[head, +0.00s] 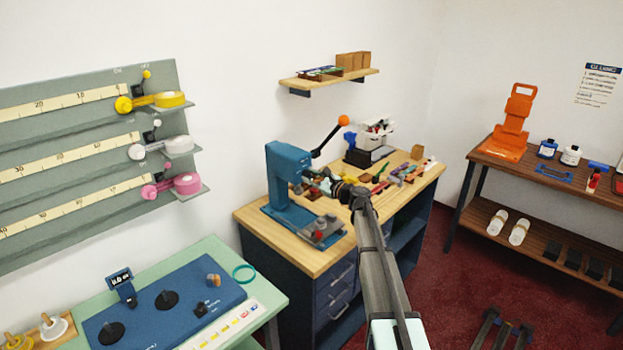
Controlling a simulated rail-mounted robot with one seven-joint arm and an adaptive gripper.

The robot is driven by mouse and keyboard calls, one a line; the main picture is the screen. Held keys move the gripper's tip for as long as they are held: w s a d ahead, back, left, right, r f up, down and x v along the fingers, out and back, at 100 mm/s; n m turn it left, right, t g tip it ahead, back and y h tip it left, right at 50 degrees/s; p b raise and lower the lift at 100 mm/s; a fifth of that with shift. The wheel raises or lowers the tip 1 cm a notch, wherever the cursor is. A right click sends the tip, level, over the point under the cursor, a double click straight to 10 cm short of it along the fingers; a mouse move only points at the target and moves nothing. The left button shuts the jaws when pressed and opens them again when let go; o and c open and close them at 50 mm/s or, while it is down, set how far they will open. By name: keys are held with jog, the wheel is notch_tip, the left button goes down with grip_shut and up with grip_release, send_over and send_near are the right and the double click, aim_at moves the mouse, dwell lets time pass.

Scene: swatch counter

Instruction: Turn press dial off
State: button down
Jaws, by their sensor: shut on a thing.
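The blue press (283,180) stands on the wooden-topped bench, with a black lever ending in an orange ball (343,120). A grey plate with a red knob (319,234) sits at its front foot. My gripper (328,187) reaches in from the lower right to the right side of the press head. It is shut on a small part there, apparently the press dial. The dial is mostly hidden behind the fingers and too small to make out, so its setting cannot be read.
Small coloured tools and blocks (382,186) crowd the bench behind my gripper. A green console table (253,306) is at front left, a brown shelf table (475,158) at right. Red floor (463,270) lies open between.

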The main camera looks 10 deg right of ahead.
jog(key=shift+f+n+b, duration=0.2)
jog(key=shift+n+b, duration=0.2)
jog(key=shift+b, duration=0.4)
jog(key=n+b, duration=0.7)
jog(key=b, duration=0.8)
jog(key=shift+w+f, duration=0.1)
jog(key=shift+f, duration=0.05)
jog(key=n+b, duration=0.3)
jog(key=b, duration=0.3)
jog(key=shift+n, duration=0.4)
jog(key=n+b, duration=0.3)
jog(key=b, duration=0.2)
jog(key=shift+n+b, duration=0.3)
jog(key=n+b, duration=0.1)
jog(key=b, duration=0.1)
jog(key=n+b, duration=0.2)
jog(key=b, duration=0.1)
jog(key=shift+r+n, duration=0.2)
jog(key=shift+n, duration=0.1)
jog(key=n+b, duration=0.2)
jog(key=b, duration=0.1)
jog(key=shift+r+n+b, duration=0.25)
jog(key=shift+n+b, duration=1.1)
jog(key=shift+n, duration=0.25)
